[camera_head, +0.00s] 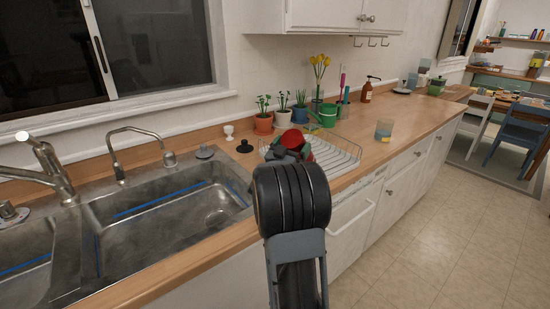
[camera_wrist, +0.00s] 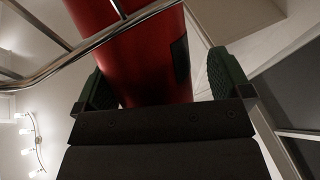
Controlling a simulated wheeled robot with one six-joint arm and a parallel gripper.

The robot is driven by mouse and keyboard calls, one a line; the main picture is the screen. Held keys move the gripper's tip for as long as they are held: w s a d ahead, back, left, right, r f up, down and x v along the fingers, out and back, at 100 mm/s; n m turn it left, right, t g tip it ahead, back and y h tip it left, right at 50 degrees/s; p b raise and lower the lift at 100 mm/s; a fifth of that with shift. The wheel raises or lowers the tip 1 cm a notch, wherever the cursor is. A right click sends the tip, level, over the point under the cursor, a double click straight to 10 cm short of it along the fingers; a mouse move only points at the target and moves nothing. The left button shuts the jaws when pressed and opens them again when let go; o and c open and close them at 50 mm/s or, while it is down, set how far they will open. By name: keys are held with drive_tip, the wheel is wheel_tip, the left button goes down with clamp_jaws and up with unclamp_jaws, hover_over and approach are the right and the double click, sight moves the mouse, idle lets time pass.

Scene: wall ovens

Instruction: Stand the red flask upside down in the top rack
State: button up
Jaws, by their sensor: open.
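The red flask (camera_head: 293,138) shows in the head view at the left end of the wire rack on the counter, partly hidden by my gripper (camera_head: 287,152) and arm. In the wrist view the flask (camera_wrist: 130,50) is a large red cylinder with a dark patch on its side. It lies between the two green-padded fingers of my gripper (camera_wrist: 163,85). The fingers are open, with a gap showing on the right side of the flask; the left finger looks close to it. The wire rack (camera_head: 340,160) stands beside the sink, and its metal wires cross the flask's left part in the wrist view.
Potted plants (camera_head: 282,115) and a green watering can (camera_head: 327,115) stand behind the rack. The sink (camera_head: 170,215) is at left. The counter farther right is mostly clear.

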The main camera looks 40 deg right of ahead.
drive_tip(key=s+a, duration=0.3)
drive_tip(key=a, duration=0.8)
drive_tip(key=shift+a+b, duration=0.35)
drive_tip(key=shift+b, duration=0.05)
